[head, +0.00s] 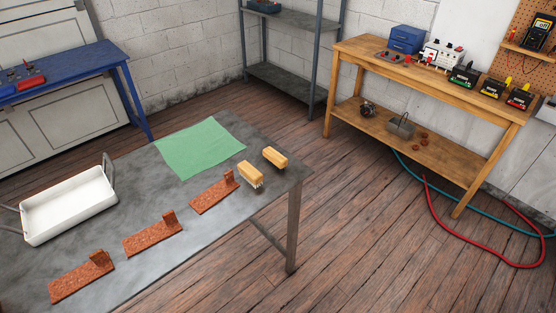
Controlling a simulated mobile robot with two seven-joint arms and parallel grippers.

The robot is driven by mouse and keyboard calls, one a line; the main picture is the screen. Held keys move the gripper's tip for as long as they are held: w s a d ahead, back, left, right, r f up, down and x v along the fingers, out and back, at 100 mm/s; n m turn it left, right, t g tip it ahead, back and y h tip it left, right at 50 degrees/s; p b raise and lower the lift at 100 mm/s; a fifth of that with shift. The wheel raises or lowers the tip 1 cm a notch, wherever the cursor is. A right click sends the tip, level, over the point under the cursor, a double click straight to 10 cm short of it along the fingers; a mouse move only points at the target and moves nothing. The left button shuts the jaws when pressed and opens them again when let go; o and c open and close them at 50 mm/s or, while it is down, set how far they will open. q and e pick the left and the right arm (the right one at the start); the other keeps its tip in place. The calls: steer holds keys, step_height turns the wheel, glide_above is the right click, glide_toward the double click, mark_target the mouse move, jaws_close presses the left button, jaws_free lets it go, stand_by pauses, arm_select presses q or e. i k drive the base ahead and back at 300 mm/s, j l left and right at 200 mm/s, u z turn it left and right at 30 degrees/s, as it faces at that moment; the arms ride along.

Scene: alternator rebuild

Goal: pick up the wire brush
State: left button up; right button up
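Two small brushes with pale wooden backs lie near the right end of the grey metal table (200,245). The nearer brush (250,173) shows greyish bristles under its front end. The farther brush (275,157) lies close to the table's far right corner, and its underside is mostly hidden. I cannot tell from this view which one is the wire brush. Neither of my grippers is in view.
On the same table are a white tray (68,207) with handles, a green cloth (200,147), and three reddish-brown pieces (152,234) with upright blocks. A wooden bench (440,96) with equipment stands at back right. Hoses (480,255) lie on the floor.

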mark_target(280, 162)
steer(key=i+u, duration=0.15)
steer(key=u, duration=0.25)
steer(key=i+u, duration=0.1)
steer(key=u, duration=0.25)
steer(key=i+z, duration=0.25)
steer(key=k+z, duration=0.1)
steer(key=z, duration=0.45)
steer(key=i+l, duration=0.15)
steer(key=l, duration=0.2)
steer(key=i+l+z, duration=0.1)
steer(key=l, duration=0.25)
steer(key=i+l, duration=0.2)
steer(key=l, duration=0.15)
steer(key=i+l+z, duration=0.15)
steer(key=l, duration=0.2)
